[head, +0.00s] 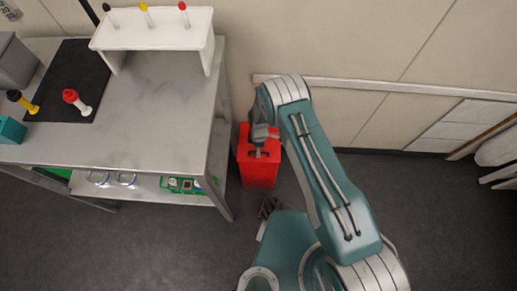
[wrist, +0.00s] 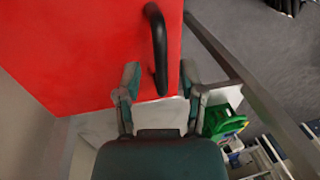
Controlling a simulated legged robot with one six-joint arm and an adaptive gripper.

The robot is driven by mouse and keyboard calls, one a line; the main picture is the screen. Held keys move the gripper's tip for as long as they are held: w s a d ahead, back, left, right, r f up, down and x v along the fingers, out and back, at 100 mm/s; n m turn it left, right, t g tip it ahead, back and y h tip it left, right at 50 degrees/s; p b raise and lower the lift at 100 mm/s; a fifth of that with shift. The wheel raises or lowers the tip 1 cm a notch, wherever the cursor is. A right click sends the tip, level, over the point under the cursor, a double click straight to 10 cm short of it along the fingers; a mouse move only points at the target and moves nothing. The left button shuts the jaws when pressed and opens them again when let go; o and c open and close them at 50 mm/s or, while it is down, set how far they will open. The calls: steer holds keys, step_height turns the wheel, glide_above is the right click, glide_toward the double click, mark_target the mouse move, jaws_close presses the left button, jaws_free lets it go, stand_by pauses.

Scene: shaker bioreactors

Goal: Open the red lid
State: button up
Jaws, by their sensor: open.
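The red lid (wrist: 90,45) fills the upper left of the wrist view. A black curved handle (wrist: 157,45) stands on it near its edge. In the head view the lid tops a red bin (head: 260,172) on the floor beside the table; the lid looks closed. My gripper (wrist: 160,75) is open, with its two fingers on either side of the near part of the handle. I cannot tell whether the fingers touch it. In the head view my gripper (head: 263,140) is over the lid and partly hides it and the handle.
A grey table (head: 130,110) stands close on the left of the bin, with a white rack (head: 155,35) on top and a lower shelf (head: 145,188). The wall (head: 350,40) is behind the bin. Dark floor (head: 130,255) is open in front of the table.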

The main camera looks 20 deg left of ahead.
jaws_close()
steer(key=shift+w+r, duration=0.1)
steer(key=shift+r, duration=0.05)
